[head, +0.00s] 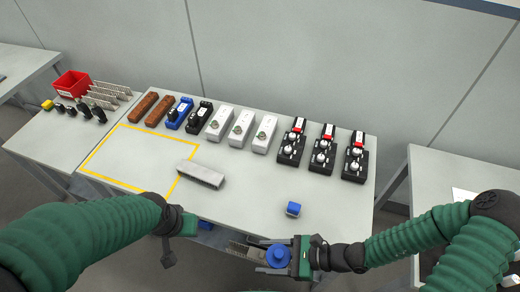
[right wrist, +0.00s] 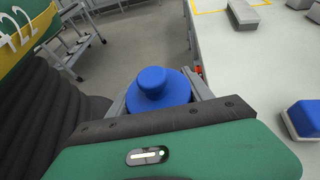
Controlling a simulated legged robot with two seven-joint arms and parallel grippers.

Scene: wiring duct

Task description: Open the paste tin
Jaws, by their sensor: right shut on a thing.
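A round blue paste tin (head: 278,256) with a raised knob on top is held between the fingers of my right gripper (head: 264,257), off the table's front edge. It also shows in the right wrist view (right wrist: 155,88), upright, with one finger on each side. Its lower part is hidden, so I cannot tell how the top sits on it. My left gripper (head: 186,224) is at the table's front edge, left of the tin and apart from it. Its fingers are not clear.
A small blue block (head: 293,209) lies on the table's front right. A grey bar (head: 200,175) lies across the right side of the yellow outline (head: 105,139). Brown, blue, white and black parts line the back. A red bin (head: 72,83) stands on the left table.

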